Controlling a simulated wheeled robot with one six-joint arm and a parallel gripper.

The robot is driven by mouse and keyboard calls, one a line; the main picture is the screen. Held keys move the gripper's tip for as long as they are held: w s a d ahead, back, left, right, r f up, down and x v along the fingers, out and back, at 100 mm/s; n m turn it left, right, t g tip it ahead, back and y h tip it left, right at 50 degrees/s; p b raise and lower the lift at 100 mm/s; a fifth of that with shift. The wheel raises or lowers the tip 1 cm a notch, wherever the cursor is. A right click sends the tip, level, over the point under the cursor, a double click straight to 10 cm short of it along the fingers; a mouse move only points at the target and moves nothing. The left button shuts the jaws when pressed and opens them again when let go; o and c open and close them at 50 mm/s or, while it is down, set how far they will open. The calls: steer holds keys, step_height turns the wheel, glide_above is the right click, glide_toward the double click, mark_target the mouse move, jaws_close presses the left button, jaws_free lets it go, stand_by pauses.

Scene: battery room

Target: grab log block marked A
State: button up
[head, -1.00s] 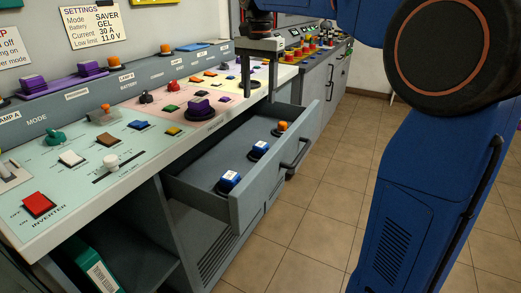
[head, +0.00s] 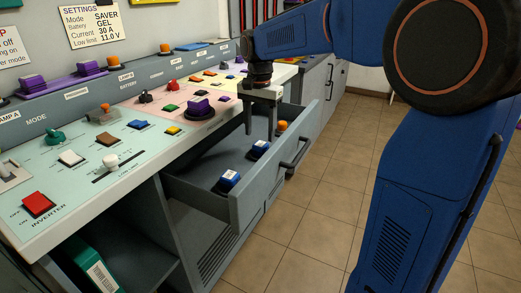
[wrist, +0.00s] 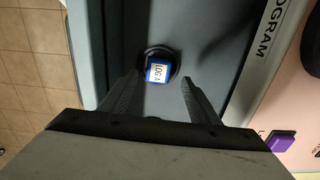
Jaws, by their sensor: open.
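A blue block with a white label reading LOG A (wrist: 157,72) sits on a round dark base in the open drawer, in the wrist view. In the wrist view my gripper (wrist: 161,84) is open, its two fingers on either side of the block in the picture and above it. In the head view my gripper (head: 260,136) hangs open over the drawer, just above the middle blue block (head: 259,149), which appears to be the same one. Its label is too small to read there.
The grey drawer (head: 222,202) also holds another blue block (head: 229,180) nearer and an orange-topped piece (head: 283,127) farther back. The drawer walls and handle (head: 296,152) flank the gripper. The control panel (head: 85,200) overhangs on the left. Tiled floor (head: 320,215) is clear on the right.

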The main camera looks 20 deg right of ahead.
mark_target(261, 143)
steer(key=shift+s+d+f, duration=0.1)
steer(key=shift+s+f, duration=0.05)
steer(key=shift+f, duration=1.8)
steer(key=shift+c, duration=0.3)
steer(key=c, duration=1)
steer(key=shift+c, duration=0.5)
steer(key=shift+r, duration=0.15)
